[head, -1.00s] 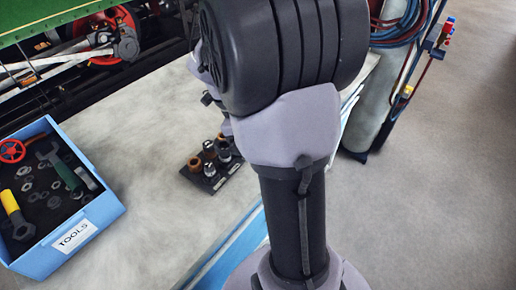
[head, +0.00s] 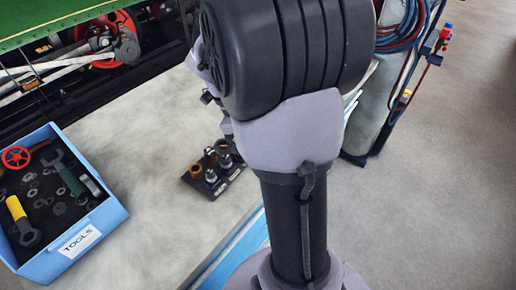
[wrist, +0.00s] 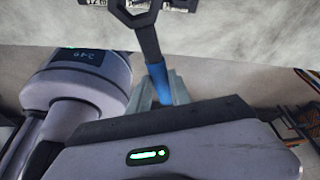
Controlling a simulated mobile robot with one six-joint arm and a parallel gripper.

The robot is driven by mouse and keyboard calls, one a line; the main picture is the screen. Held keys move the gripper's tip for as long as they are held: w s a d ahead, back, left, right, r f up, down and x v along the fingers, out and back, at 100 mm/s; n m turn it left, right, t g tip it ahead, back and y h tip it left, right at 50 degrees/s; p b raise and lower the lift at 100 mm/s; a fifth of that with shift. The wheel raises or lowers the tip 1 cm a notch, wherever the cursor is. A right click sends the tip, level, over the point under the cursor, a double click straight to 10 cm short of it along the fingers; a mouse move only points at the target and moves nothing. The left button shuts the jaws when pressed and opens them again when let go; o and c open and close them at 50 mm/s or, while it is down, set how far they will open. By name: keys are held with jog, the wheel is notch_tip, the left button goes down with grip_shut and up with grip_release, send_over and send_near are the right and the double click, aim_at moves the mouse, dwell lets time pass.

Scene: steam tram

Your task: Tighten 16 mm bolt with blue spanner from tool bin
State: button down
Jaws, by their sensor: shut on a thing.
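My gripper (wrist: 158,92) is shut on the blue handle of a spanner (wrist: 157,78) in the wrist view. The spanner's dark shaft and ring-like head (wrist: 136,14) point away from the jaws, toward the top edge. The head lies close to a dark block with white labels (wrist: 180,4), cut off by the frame; I cannot tell if they touch. In the head view my arm hides the gripper and the spanner. The blue tool bin (head: 112,214) marked TOOLS stands at the left. I cannot make out the 16 mm bolt.
The bin holds a yellow-handled spanner (head: 17,210), a green-handled tool (head: 71,181), a red handwheel (head: 15,157) and loose nuts. A black rack with metal fittings (head: 213,172) sits on the pale bench (head: 150,150). The green tram (head: 45,18) is behind; hoses (head: 402,30) hang at the right.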

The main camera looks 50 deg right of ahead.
jog(key=shift+r, duration=0.45)
jog(key=shift+f, duration=0.1)
jog(key=shift+f+b, duration=1.45)
jog(key=shift+f, duration=0.1)
jog(key=shift+f, duration=0.1)
jog(key=shift+f, duration=0.6)
jog(key=shift+f, duration=0.35)
jog(key=shift+f, duration=0.15)
